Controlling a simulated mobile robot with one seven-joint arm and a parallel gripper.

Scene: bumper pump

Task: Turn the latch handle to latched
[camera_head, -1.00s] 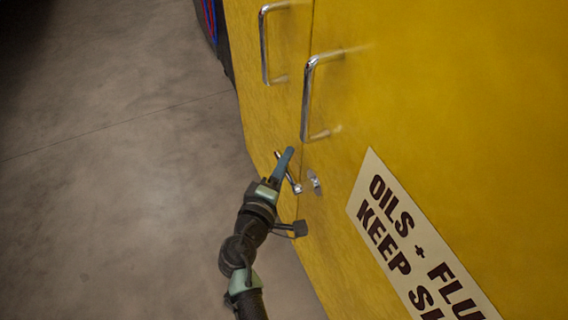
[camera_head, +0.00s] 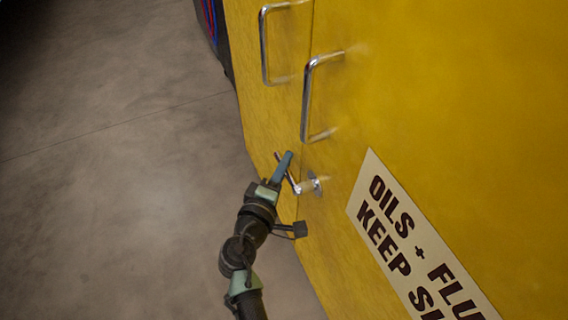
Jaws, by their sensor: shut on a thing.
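The latch handle (camera_head: 292,180) is a thin chrome bar low on the yellow cabinet, near the seam between its two doors. It slants from upper left to a pivot at lower right. A bright metal piece (camera_head: 306,185) spans from the pivot across to the small round catch (camera_head: 316,183) on the right door; whether it is seated there I cannot tell. My gripper (camera_head: 284,162) is shut on the latch handle. Its blue-grey fingers hide part of the bar, and the bar's upper end shows just to their left.
Two chrome pull handles (camera_head: 305,98) (camera_head: 264,45) stick out from the doors above the latch. A cream sign with dark lettering (camera_head: 365,195) is on the right door. The concrete floor (camera_head: 110,200) on the left is clear.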

